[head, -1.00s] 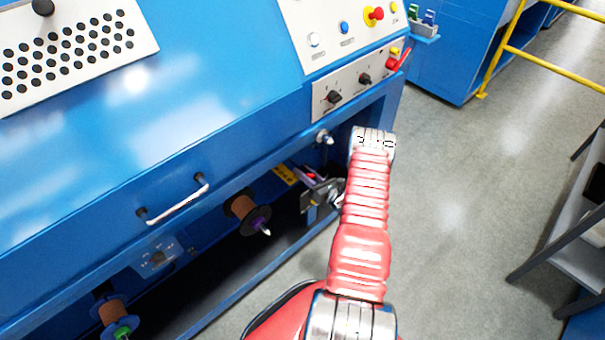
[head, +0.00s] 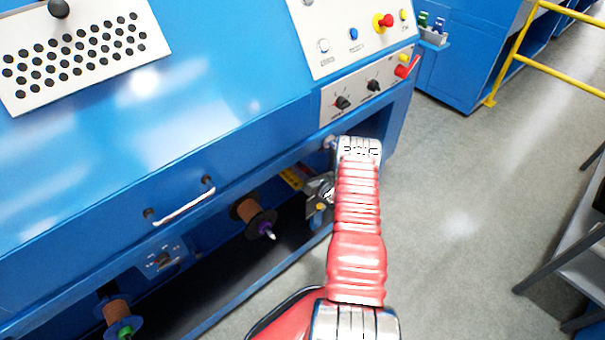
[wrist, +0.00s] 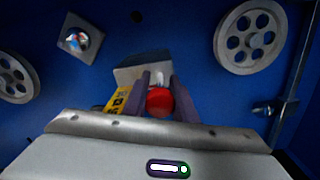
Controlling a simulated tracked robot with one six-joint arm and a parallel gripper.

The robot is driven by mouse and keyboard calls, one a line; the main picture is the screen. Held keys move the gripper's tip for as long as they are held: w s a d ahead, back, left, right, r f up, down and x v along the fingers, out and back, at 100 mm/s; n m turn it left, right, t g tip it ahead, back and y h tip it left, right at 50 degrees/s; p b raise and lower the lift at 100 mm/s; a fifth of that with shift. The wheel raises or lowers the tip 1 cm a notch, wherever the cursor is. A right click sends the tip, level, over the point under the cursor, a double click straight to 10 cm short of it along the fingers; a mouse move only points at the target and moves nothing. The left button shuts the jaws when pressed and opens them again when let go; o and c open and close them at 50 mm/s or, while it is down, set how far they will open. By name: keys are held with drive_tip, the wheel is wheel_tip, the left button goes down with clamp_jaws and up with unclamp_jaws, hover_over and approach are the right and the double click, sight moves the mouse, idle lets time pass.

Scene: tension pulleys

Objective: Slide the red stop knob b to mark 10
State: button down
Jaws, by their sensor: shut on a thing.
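The red stop knob (wrist: 159,101) is in the middle of the wrist view, between the two dark fingers of my gripper (wrist: 161,97). The fingers are shut on it. A grey metal block (wrist: 143,68) lies just behind the knob. A yellow scale strip with black marks (wrist: 117,98) runs beside the left finger and is partly hidden, so I cannot read which mark the knob is at. In the head view a bit of the yellow strip (head: 292,178) shows under the machine's edge. My arm hides the knob there.
In the wrist view a spoked pulley (wrist: 249,37) is at upper right, another (wrist: 14,78) at left, and a metal rod (wrist: 285,98) at right. The head view shows a brown spool (head: 250,213) and a handle (head: 184,206) on the blue machine. Open floor lies to the right.

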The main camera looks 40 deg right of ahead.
drive_tip(key=shift+w, duration=0.2)
drive_tip(key=c, duration=1.7)
unclamp_jaws()
drive_tip(key=shift+o, duration=1.3)
drive_tip(key=s, duration=1.3)
drive_tip(key=shift+s+d, duration=0.2)
drive_tip(key=shift+s, duration=0.2)
